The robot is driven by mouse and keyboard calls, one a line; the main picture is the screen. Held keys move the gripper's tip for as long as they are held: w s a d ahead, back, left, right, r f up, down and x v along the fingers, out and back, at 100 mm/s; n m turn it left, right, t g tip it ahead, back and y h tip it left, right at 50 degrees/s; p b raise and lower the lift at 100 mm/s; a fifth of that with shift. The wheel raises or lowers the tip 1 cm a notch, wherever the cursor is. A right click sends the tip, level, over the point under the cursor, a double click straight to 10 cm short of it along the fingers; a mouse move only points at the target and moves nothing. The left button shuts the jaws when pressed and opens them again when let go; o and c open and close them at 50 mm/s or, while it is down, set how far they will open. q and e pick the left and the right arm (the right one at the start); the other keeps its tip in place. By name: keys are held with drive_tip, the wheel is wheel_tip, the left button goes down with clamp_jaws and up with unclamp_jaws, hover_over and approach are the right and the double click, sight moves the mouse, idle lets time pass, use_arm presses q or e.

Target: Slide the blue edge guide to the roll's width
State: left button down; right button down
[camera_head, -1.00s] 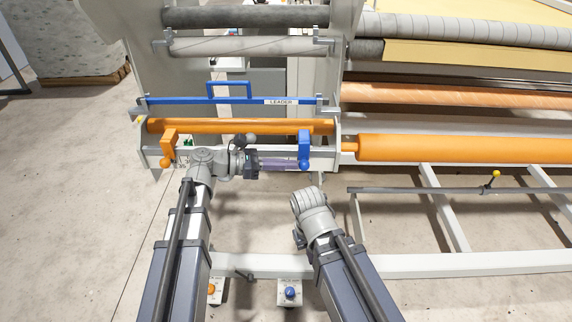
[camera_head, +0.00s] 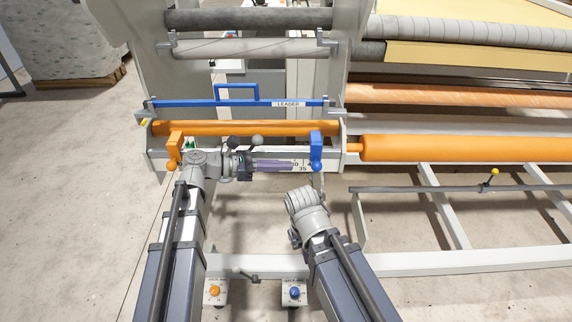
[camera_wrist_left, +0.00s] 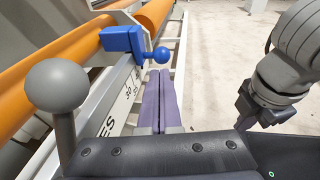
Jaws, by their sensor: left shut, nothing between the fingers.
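The blue edge guide (camera_head: 316,148) hangs on the right part of the orange bar (camera_head: 245,129), near the right end plate. In the left wrist view the blue guide (camera_wrist_left: 122,40) shows with its round knob just beyond my fingertips. My left gripper (camera_head: 293,165) is shut and empty, its purple fingers pointing right. Its tips (camera_wrist_left: 160,73) are a short gap left of the guide's knob.
An orange guide (camera_head: 174,150) hangs at the bar's left end. A blue leader bar (camera_head: 240,102) lies above, and a pale roll (camera_head: 245,47) higher up. A long orange roller (camera_head: 460,149) extends right. A white lower rail (camera_head: 430,262) crosses in front.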

use_arm(q)
drive_tip(key=p+v, duration=0.1)
drive_tip(key=v, duration=0.7)
drive_tip(key=shift+a, duration=0.4)
use_arm(e)
drive_tip(key=shift+d+r, duration=0.1)
drive_tip(key=shift+r, duration=0.75)
use_arm(q)
drive_tip(key=shift+s+r, duration=0.1)
